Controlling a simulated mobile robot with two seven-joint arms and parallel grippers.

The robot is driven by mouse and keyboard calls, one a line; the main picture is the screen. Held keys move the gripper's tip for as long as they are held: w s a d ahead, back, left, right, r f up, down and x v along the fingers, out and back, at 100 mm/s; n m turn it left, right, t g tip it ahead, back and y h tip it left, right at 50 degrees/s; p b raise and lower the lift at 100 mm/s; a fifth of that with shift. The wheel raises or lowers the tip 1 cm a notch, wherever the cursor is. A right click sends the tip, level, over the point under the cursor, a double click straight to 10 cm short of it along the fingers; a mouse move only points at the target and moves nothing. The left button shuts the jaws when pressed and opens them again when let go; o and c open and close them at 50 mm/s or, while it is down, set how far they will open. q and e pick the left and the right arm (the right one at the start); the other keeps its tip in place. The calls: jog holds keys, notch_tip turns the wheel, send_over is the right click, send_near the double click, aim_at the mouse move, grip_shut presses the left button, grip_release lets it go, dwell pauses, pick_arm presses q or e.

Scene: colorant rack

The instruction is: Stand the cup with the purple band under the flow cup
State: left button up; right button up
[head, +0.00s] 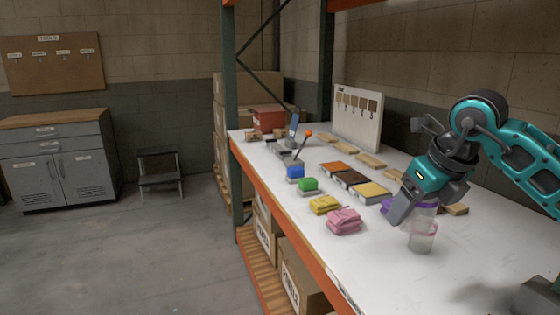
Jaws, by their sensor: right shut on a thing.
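My right gripper (428,206) reaches in from the right and is low over the table's right part. It is shut on a clear cup with a purple tint (424,217), which shows between and below its fingers. Directly below it is a clear vessel with a pinkish rim (421,240). I cannot tell whether the two are stacked, apart in depth, or touching. I cannot make out a flow cup for certain.
Pink (344,221) and yellow (324,204) folded cloths lie left of the gripper. Green (308,185) and blue (295,172) blocks, colored trays (350,180) and an orange-knobbed lever (308,134) stand farther back.

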jog(key=s+a+f+n+g, duration=0.1)
jog(key=s+f+n+g, duration=0.2)
jog(key=n, duration=0.7)
jog(key=s+a+f+n+g, duration=0.2)
jog(key=f+n, duration=0.3)
jog(key=n, duration=0.4)
jog(key=s+a+f+n+g, duration=0.2)
jog(key=s+f+n, duration=0.3)
jog(key=n, duration=0.5)
jog(key=shift+a+n+g+h, duration=0.1)
jog(key=shift+n+g+h, duration=0.2)
jog(key=shift+g, duration=0.6)
jog(key=shift+s+f+n+h, duration=0.45)
jog(key=shift+s+n+h, duration=0.1)
jog(key=shift+n, duration=0.65)
jog(key=shift+a, duration=0.1)
